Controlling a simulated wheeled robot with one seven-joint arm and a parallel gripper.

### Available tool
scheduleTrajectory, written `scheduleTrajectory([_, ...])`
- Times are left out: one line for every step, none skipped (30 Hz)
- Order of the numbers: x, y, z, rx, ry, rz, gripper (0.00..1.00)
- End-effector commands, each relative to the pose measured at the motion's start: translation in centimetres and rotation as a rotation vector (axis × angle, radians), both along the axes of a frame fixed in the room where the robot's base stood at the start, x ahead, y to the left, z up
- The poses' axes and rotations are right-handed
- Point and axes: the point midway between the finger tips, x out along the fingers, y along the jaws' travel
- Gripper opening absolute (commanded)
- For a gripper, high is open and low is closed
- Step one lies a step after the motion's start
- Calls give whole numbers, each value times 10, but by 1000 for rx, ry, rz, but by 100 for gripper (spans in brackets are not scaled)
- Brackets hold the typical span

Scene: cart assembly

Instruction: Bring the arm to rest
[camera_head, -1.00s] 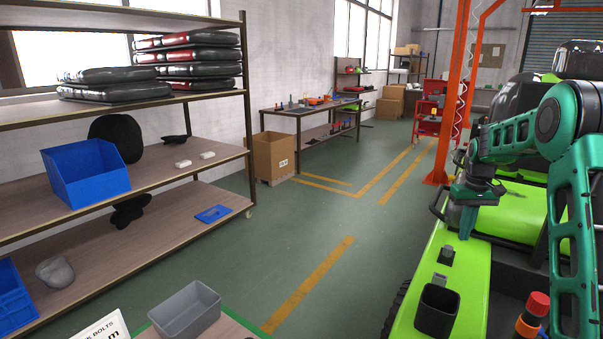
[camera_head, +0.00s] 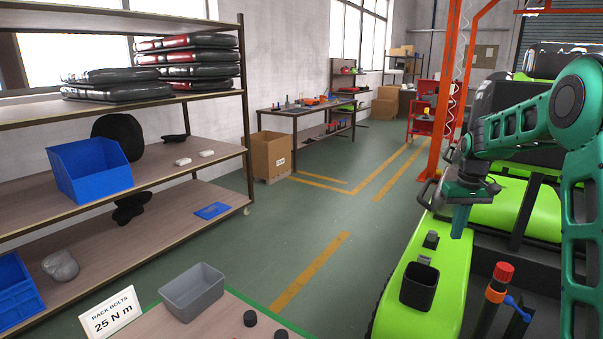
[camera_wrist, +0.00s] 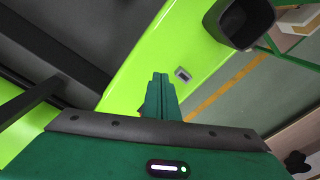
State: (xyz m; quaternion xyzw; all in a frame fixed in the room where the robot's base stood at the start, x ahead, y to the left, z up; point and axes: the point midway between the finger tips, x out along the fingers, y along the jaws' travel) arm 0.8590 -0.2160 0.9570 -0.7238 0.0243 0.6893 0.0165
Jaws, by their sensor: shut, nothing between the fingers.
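My gripper (camera_head: 460,222) hangs from my green arm at the right of the head view, fingers pointing down. It is shut and empty, above the inner edge of the lime-green cart body (camera_head: 437,310). In the wrist view the closed green fingers (camera_wrist: 160,82) show at the middle, over the lime-green panel (camera_wrist: 150,40). A black square cup (camera_head: 419,288) stands on the panel below and left of the fingers. It also shows in the wrist view (camera_wrist: 240,22) at the upper right. Small grey fittings (camera_head: 431,240) sit on the panel behind the cup.
A grey bin (camera_head: 192,292) and a "RACK BOLTS 25 N m" sign (camera_head: 111,313) are at the lower left. A shelf rack (camera_head: 150,198) with a blue bin (camera_head: 90,170) stands at left. An orange post (camera_head: 447,120) rises behind. The green floor between is clear.

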Motion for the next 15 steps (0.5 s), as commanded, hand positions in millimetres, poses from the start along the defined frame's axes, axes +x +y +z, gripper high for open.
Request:
scheduleTrajectory([-6,7,5,-2,-9,4,0])
scheduleTrajectory([-9,11,8,-3,-14,5,0])
scheduleTrajectory([-14,16,12,-5,-23,7,0])
scheduleTrajectory([-18,20,14,-5,-29,8,0])
scheduleTrajectory([-23,24,18,-7,-36,9,0])
scheduleTrajectory([-30,30,22,-8,-45,12,0])
scheduleTrajectory([-35,36,25,-10,-53,13,0])
scheduleTrajectory([-42,41,28,-11,-63,15,0])
scheduleTrajectory([-52,50,33,-12,-77,17,0])
scheduleTrajectory([-60,56,37,-14,-89,19,0])
scheduleTrajectory([-68,62,40,-15,-99,23,0])
scheduleTrajectory([-79,70,44,-17,-114,25,0])
scheduleTrajectory([-88,75,46,-16,-125,26,0])
scheduleTrajectory([-96,81,48,-17,-136,27,0])
scheduleTrajectory([-109,88,50,-18,-150,30,0])
